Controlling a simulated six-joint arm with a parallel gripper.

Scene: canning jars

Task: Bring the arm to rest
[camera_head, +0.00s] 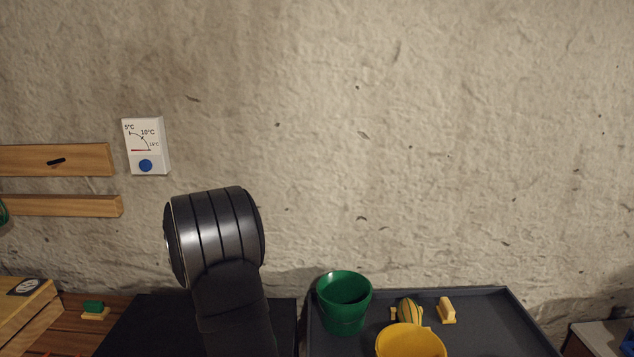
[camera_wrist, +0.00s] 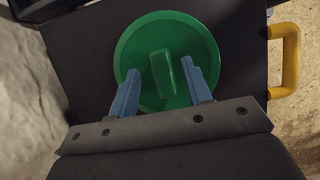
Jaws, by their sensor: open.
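My gripper (camera_wrist: 159,80) shows in the wrist view as two blue fingers, spread open. A round green lid (camera_wrist: 178,32) with a raised bar-shaped grip (camera_wrist: 162,73) lies beyond and between the fingers. The fingers stand on either side of the grip with gaps, and nothing is held. I cannot tell how far the fingertips are above the lid, or whether a jar is under it. In the head view my dark arm rises at the lower left of centre, and the gripper itself does not show there.
A dark tray (camera_head: 490,296) holds a green pot (camera_head: 343,318), a yellow pot (camera_head: 410,343), a striped item (camera_head: 409,311) and a small yellow piece (camera_head: 447,310). A gauge (camera_head: 146,146) and wooden rails (camera_head: 80,160) are on the wall. A yellow handle (camera_wrist: 290,60) shows in the wrist view.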

